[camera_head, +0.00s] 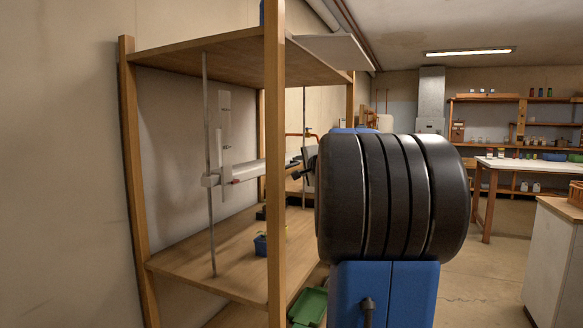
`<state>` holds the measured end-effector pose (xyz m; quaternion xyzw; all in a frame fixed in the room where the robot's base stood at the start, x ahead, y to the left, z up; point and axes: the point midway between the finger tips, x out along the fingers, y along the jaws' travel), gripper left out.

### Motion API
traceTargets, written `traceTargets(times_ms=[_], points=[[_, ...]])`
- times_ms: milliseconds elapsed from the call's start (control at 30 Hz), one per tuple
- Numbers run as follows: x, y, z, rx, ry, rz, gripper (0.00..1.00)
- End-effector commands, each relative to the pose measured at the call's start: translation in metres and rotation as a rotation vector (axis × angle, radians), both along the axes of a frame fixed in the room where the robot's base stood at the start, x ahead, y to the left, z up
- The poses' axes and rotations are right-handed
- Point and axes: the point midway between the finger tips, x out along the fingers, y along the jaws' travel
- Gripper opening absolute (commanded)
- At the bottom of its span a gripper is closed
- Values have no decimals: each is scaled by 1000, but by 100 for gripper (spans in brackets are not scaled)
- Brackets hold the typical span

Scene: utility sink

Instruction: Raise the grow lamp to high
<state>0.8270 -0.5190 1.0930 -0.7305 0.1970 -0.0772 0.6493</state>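The grow lamp (246,172) is a pale horizontal bar inside the wooden shelf unit, about midway between its lower and upper boards. A clamp (210,180) joins its left end to a thin upright rod (208,110). A second rod (304,110) stands towards its right end. A pale slotted plate (224,120) stands upright near the left rod. Small dark parts beside the lamp's right end, at the edge of my large black arm link, may be my gripper (297,169). I cannot tell its opening or whether it touches the lamp. My arm hides what lies behind it.
The shelf's front post (275,230) stands between the camera and the lamp. A blue pot (260,245) sits on the lower board (205,268). A green tray (308,306) lies lower. A white-topped table (530,165) and a cabinet (555,262) stand right, with open floor between.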

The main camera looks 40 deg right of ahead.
Motion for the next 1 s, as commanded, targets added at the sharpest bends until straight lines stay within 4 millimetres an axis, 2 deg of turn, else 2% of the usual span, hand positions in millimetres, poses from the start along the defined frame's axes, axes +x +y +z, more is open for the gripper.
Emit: traceTargets(times_ms=[200,500,933,967,1000], points=[[35,-14,-6,1,1,2,31],[67,-28,-11,0,0,1,31],[74,-31,-11,0,0,0,31],[74,-31,-11,0,0,0,29],[74,-31,-11,0,0,0,19]])
